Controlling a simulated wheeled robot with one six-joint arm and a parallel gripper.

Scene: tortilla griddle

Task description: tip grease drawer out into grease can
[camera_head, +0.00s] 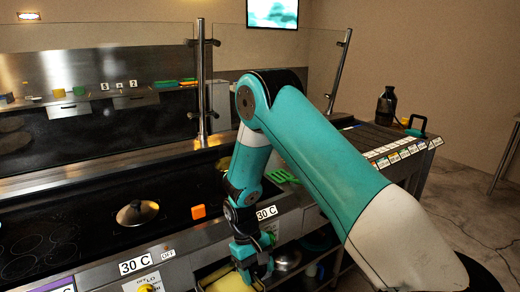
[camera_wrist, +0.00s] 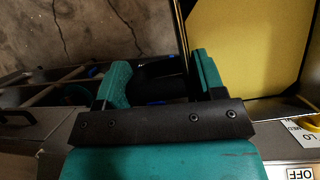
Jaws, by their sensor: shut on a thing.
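The grease drawer (camera_head: 203,284) is at the bottom of the head view, in front of the griddle's front panel. It is a dark-rimmed tray with a yellow inside. In the wrist view its yellow inside (camera_wrist: 250,45) fills the upper right, with a thin dark wall along its left side. My gripper (camera_head: 255,268) is at the drawer's right end. In the wrist view my gripper (camera_wrist: 158,85) has its teal fingers apart, with a dark part between them, and is shut on the drawer. The exact grip is in shadow. I cannot pick out the grease can for certain.
A shelf below at the right holds a silver bowl-like thing (camera_head: 287,259). A dark bottle (camera_head: 386,106) stands on the right counter. Open floor (camera_head: 465,200) lies at the right.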

